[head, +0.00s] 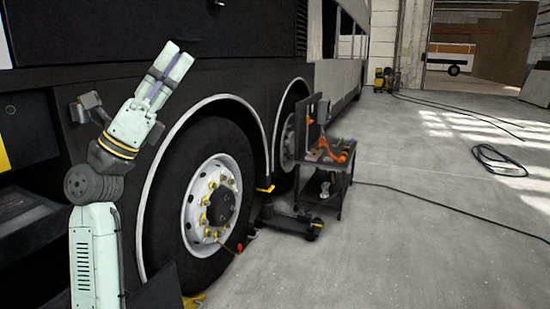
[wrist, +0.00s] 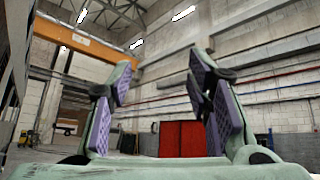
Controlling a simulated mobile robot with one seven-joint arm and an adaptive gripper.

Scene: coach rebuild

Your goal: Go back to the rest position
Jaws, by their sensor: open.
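My gripper (head: 170,70) is at the upper left in the head view, raised and pointing up beside the dark side of the coach (head: 232,48). In the wrist view my gripper (wrist: 160,110) shows two green fingers with purple pads, spread wide apart. Nothing is between them. Beyond the fingers are the hall's wall and ceiling.
A coach wheel (head: 212,205) with yellow nut markers stands right of my arm. A tool cart (head: 328,165) with orange items stands beside the rear wheel. A jack (head: 290,220) lies low before it. Cables (head: 497,160) cross the otherwise clear floor at right. A red cabinet (wrist: 183,139) stands far off.

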